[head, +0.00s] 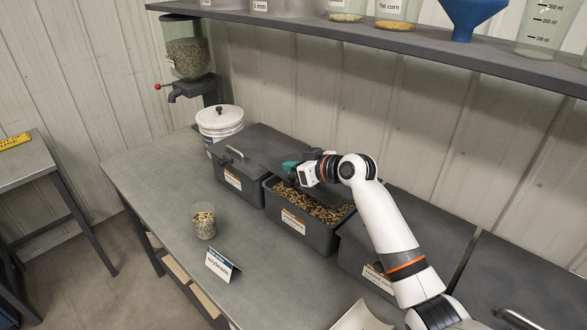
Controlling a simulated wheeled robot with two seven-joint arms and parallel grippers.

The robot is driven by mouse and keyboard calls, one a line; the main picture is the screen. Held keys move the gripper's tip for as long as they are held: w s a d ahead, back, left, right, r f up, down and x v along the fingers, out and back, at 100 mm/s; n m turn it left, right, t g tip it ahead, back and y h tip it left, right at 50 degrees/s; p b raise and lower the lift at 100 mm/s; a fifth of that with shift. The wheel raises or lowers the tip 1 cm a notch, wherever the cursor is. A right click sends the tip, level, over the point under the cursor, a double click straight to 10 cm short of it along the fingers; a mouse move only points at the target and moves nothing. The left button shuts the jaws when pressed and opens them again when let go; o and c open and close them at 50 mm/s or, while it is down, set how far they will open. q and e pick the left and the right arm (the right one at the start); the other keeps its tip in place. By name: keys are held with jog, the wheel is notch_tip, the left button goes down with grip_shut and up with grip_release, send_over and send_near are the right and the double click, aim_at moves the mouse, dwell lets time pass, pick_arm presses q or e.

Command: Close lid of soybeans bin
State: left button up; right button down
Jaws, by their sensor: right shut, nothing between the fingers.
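An open dark grey bin (318,236) stands in the middle of the row on the bench, filled with tan and dark seeds (322,207). Its white front label is too small to read. Its lid is not clearly visible; the area behind the bin is partly hidden by my right arm. My right gripper (289,167), with teal at its fingers, is shut and empty above the back left part of this bin. I cannot tell whether it touches anything. A small tent card reading soybeans (221,265) stands on the bench in front. My left gripper is out of view.
A closed bin (238,184) with a lid handle stands left of the open one, and another closed bin (432,226) stands right. A white bucket (219,122) and a cup of seeds (204,222) are on the bench (150,185). A shelf (380,49) overhangs the back.

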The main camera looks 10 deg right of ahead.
jog(key=shift+s+d+f, duration=0.1)
jog(key=shift+s+f, duration=0.05)
jog(key=shift+f, duration=0.4)
jog(key=shift+s+f, duration=0.15)
jog(key=shift+f, duration=0.35)
notch_tip(320, 180, down, 9)
jog(key=s+a+n+h+b, duration=0.1)
jog(key=a+n+b, duration=0.1)
jog(key=b, duration=0.3)
jog(key=shift+s+r+t, duration=0.2)
jog(key=shift+t, duration=0.2)
